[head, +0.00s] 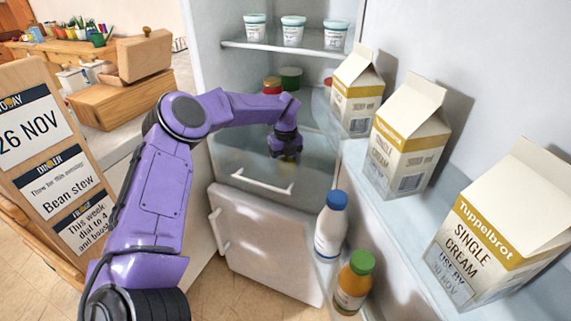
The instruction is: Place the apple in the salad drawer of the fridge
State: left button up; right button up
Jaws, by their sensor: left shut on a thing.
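My left gripper (287,154) reaches into the fridge, pointing down over the clear salad drawer (238,160). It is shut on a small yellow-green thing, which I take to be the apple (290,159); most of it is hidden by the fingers. The drawer has a white bar handle (262,183) along its front. I cannot tell whether the apple touches the drawer floor. My right gripper is not in view.
Cream cartons (402,140), a blue-capped bottle (331,225) and a green-capped juice bottle (353,283) line the open door at right. White pots (293,32) stand on the upper shelf, jars (290,78) below. A menu board (45,150) stands at left.

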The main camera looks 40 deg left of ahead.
pick_arm(q)
jog(key=o, duration=1.1)
notch_tip(320, 180, up, 13)
jog(key=p, duration=0.1)
